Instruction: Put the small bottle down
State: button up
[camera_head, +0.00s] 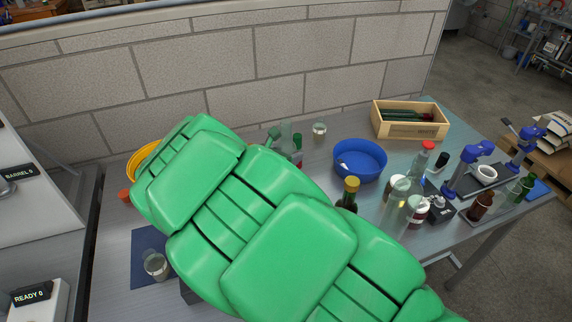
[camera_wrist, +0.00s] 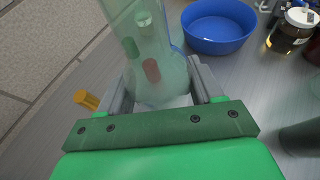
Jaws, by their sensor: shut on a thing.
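In the wrist view, my gripper (camera_wrist: 162,82) is shut on a clear glass bottle (camera_wrist: 150,50), with one jaw on each side of it. Green and reddish-brown shapes show through its glass. The table surface lies behind it; I cannot tell whether its base touches the table. In the head view, my green arm hides the gripper. A clear bottle (camera_head: 286,134) shows just beyond the arm there; I cannot tell for sure that it is the held one.
A blue bowl (camera_head: 360,172) stands right of the arm, before a wooden crate (camera_head: 408,128). Several bottles (camera_head: 392,212) and blue-handled tools (camera_head: 466,166) crowd the table's right. A glass (camera_head: 156,266) stands on a dark blue mat (camera_head: 143,244) at left. A block wall (camera_head: 200,62) runs behind.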

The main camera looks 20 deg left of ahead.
jog(key=shift+f, duration=1.85)
jog(key=o, duration=1.3)
jog(key=shift+s+r, duration=0.2)
jog(key=v, duration=1.1)
jog(key=shift+s+r, duration=0.15)
jog(key=shift+s, duration=0.1)
